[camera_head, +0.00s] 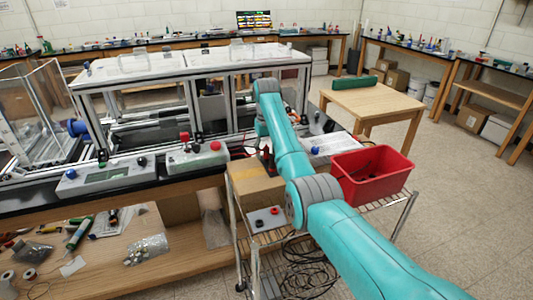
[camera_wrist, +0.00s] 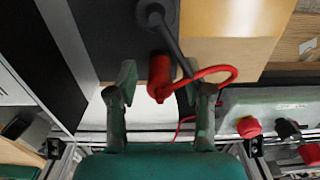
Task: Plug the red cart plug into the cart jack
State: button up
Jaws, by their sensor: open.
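The red plug (camera_wrist: 159,76) shows in the wrist view between the two fingers of my gripper (camera_wrist: 163,90), with a gap on each side. The fingers are open. A red lead (camera_wrist: 225,72) loops from the plug to the right, past the right finger. A dark cable (camera_wrist: 174,42) runs down from a round black fitting (camera_wrist: 152,13) beside the plug. In the head view a small grey box (camera_head: 262,219) with a red and a black terminal sits on the wire cart; I cannot tell whether it is the cart jack. My arm hides much of the cart top.
A red bin (camera_head: 372,176) stands on the cart, right of my arm. A cardboard box (camera_head: 255,187) is left of it. The extrusion frame (camera_head: 190,72) and control boxes (camera_head: 107,176) stand on the bench. A wooden table (camera_head: 370,100) stands behind. The floor at right is clear.

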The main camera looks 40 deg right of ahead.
aim_at(266, 147)
grip_shut()
jog(key=shift+r, duration=0.1)
jog(key=shift+r, duration=2.95)
